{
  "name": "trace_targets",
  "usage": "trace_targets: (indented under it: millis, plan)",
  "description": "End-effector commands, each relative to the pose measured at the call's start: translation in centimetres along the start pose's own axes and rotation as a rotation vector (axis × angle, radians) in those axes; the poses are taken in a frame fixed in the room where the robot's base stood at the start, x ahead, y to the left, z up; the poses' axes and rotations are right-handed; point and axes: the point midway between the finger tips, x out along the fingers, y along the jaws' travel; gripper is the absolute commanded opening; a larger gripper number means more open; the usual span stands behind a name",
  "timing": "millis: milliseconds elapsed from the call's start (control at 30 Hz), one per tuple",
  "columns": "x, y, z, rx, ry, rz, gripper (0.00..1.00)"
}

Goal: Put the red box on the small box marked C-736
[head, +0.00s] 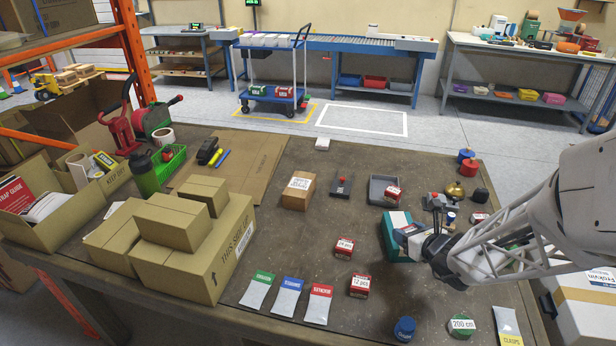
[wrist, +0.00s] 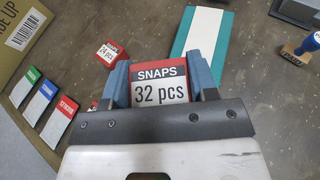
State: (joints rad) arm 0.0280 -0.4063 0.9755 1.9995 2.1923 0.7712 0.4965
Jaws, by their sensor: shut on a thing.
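My gripper (wrist: 160,84) is shut on a red box (wrist: 161,68) with a white label reading "SNAPS 32 pcs", which sits between the two blue fingers. In the head view my gripper (head: 414,236) is over or beside a teal box with a white stripe (head: 397,248); the held box is mostly hidden there. A small brown box (head: 296,192) with a white label stands mid-table, left of my gripper. Its label is too small to read, so I cannot confirm C-736. I cannot tell the held box's height above the table.
Other red boxes (head: 345,248) (head: 360,287) lie left of my gripper, and one is in a grey tray (head: 377,184). Green, blue and red-topped packets (head: 287,297) lie in front. Stacked cartons (head: 215,262) fill the left. Bare table lies around the brown box.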

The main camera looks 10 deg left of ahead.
Motion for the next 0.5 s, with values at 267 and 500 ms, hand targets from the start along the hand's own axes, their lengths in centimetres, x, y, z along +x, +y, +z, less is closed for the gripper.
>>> trace_targets:
  millis: [267, 500]
  plan:
    - [4.2, 2.1, 2.8, -0.058, 0.0, 0.139, 0.27]
    - [7.7, 4.2, 4.8, -0.107, 0.001, 0.26, 0.27]
